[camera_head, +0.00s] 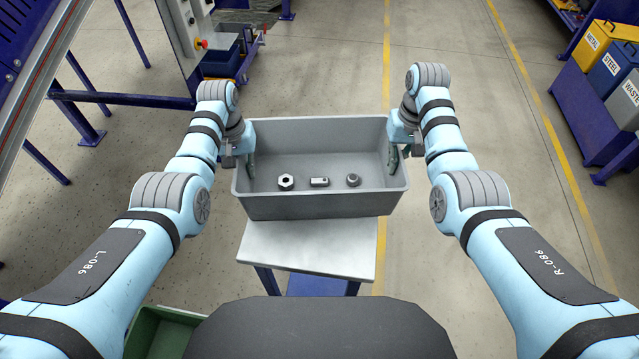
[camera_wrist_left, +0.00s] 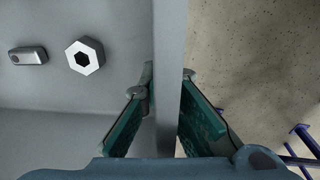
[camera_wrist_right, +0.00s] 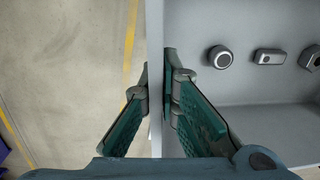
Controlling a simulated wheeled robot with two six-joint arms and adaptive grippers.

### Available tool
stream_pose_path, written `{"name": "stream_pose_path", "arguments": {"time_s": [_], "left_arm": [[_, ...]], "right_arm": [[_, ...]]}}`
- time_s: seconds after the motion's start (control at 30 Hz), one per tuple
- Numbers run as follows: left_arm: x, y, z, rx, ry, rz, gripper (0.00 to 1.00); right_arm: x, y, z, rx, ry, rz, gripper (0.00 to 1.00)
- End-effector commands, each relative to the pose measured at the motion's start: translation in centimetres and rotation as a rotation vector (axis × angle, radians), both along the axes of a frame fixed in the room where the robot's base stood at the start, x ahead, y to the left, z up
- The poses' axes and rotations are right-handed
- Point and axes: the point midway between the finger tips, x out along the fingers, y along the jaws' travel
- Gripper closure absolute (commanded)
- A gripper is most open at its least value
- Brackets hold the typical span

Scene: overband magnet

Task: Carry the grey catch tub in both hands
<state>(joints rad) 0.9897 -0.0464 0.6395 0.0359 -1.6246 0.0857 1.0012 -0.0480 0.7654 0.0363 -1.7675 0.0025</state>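The grey catch tub (camera_head: 320,207) is upright in front of me, over the back part of a small light-topped table (camera_head: 306,250). I cannot tell whether it touches the table. Inside on its floor lie a hex nut (camera_head: 286,182), a small block with a hole (camera_head: 319,182) and a round metal piece (camera_head: 353,180). My left gripper (camera_head: 249,150) is shut on the left wall, one finger inside and one outside; the wall (camera_wrist_left: 170,70) runs between its fingers. My right gripper (camera_head: 393,148) is shut on the right wall (camera_wrist_right: 155,60) in the same way.
Labelled bins (camera_head: 605,60) stand on a blue stand at the right. A blue-framed machine (camera_head: 120,98) is at the left. A green crate (camera_head: 160,335) is low at the front left. The floor behind the tub is clear, with a yellow line.

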Motion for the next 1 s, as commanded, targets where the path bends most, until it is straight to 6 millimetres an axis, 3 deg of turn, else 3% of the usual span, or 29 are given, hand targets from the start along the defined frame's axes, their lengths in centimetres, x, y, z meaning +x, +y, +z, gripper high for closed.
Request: {"name": "stream_pose_path", "arguments": {"time_s": [0.03, 0.13, 0.17, 0.67, 1.0], "left_arm": [[0.0, 0.1, 0.0, 0.001, 0.000, 0.001, 0.92], [0.0, 0.1, 0.0, 0.001, 0.000, 0.001, 0.76], [0.0, 0.1, 0.0, 0.001, 0.000, 0.001, 0.75], [0.0, 0.0, 0.3, 0.000, -0.001, 0.000, 0.75], [0.0, 0.4, 6.7, 0.000, -0.004, 0.000, 0.75]], "right_arm": [[0.0, -0.1, 0.0, -0.002, 0.001, -0.001, 0.92], [0.0, -0.1, 0.0, -0.001, 0.000, -0.001, 0.76], [0.0, -0.1, 0.0, -0.001, 0.000, -0.001, 0.75], [0.0, 0.0, 0.0, 0.000, 0.000, 0.000, 0.75], [0.0, 0.0, 0.0, 0.000, -0.001, 0.000, 0.75]]}}
